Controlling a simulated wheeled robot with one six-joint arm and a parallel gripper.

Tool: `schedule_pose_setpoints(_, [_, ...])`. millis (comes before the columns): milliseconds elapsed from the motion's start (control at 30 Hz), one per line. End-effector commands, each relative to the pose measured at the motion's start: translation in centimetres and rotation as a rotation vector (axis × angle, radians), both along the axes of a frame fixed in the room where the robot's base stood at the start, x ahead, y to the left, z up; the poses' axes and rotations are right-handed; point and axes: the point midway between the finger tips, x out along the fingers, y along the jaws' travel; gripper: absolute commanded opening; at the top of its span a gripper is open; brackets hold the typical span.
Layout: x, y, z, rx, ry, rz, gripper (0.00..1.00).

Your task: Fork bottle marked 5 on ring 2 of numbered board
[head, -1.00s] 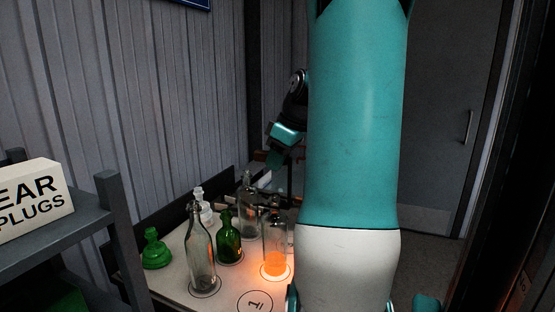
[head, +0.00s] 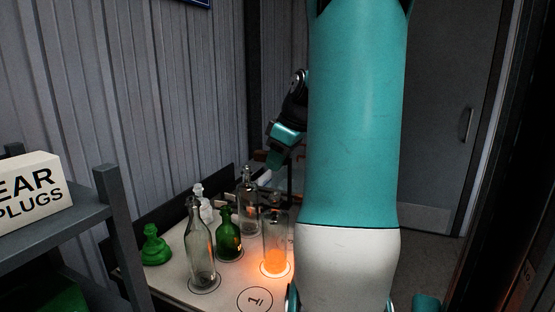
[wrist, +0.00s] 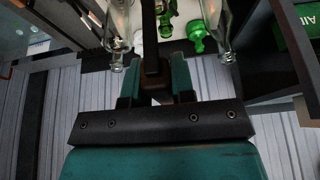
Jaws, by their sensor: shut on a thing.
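My gripper (head: 275,158) shows partly in the head view, behind the numbered board, with my arm covering the right side. In the wrist view my gripper (wrist: 156,82) is shut on a dark fork-like tool (wrist: 151,62) that reaches towards the bottles. On the pale board (head: 175,282) stand a tall clear bottle (head: 201,255), a dark green bottle (head: 229,242), a clear bottle farther back (head: 249,212) and a clear vessel glowing orange at its base (head: 275,258). I cannot read a 5 on any bottle. Ring 1 (head: 255,300) is empty at the front; no ring 2 label is readable.
A squat green glass piece (head: 155,250) and a white piece (head: 203,207) stand at the board's left and back. A corrugated wall (head: 150,100) rises behind.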

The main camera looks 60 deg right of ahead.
Motion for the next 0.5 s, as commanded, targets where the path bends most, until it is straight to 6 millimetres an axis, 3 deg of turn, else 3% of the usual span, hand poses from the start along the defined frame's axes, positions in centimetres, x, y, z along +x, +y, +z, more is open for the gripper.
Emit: schedule_pose_setpoints(500, [-0.57,-0.08,-0.08,-0.001,0.000,0.000,0.00])
